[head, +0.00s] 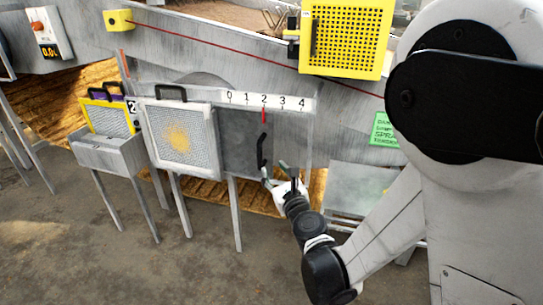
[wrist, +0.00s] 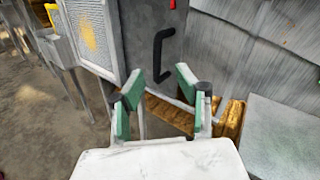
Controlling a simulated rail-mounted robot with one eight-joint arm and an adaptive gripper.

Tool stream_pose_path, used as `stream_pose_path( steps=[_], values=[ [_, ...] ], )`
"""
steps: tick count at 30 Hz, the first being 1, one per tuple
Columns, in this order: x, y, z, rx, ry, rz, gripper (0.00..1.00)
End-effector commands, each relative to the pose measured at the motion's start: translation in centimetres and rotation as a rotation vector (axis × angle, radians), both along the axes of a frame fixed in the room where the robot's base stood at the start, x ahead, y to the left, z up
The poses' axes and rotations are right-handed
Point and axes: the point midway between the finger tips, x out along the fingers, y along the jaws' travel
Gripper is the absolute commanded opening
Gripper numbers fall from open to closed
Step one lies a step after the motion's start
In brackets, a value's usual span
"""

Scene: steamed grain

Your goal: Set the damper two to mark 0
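The damper two is a grey plate (head: 240,140) beside a "2" label (head: 131,106). A white scale (head: 283,103) marked 0 to 4 runs along its top. A red pointer (head: 264,115) stands at mark 2; its lower end shows in the wrist view (wrist: 172,4). The plate has a black upright handle (head: 261,150), also in the wrist view (wrist: 160,55). My gripper (head: 278,170) is just below and right of the handle in the head view. In the wrist view my gripper (wrist: 159,80) is open and empty, its green-padded fingers apart, with the handle beyond them.
A framed mesh panel (head: 178,138) with a black top handle stands left of the plate. Further left is a grey box (head: 108,155) on legs with a yellow-framed screen (head: 105,115). A yellow perforated guard (head: 345,38) hangs above right. A grey sloping sheet (head: 358,185) lies right.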

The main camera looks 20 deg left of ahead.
Motion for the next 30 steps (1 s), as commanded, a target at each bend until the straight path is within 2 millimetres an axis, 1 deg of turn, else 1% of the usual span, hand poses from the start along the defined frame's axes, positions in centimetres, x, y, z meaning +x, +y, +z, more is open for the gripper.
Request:
stream_pose_path(
  steps=[1,3,6,10,14,20,24,27,30],
  values=[
    [0.0,0.5,-1.6,0.05,0.026,-0.006,0.33],
    [-0.1,1.0,-2.7,0.108,0.057,-0.013,0.33],
    [-0.1,1.2,-3.6,0.16,0.086,-0.021,0.33],
    [0.0,1.4,-3.9,0.183,0.099,-0.024,0.33],
    [0.7,1.9,-3.6,0.182,0.098,-0.025,0.33],
    [2.5,3.0,-3.5,0.181,0.098,-0.024,0.33],
    [4.5,4.3,-3.5,0.18,0.097,-0.025,0.33],
    [6.0,5.3,-4.0,0.179,0.097,-0.025,0.33],
    [7.5,6.3,-4.1,0.179,0.097,-0.025,0.33]
  ],
)
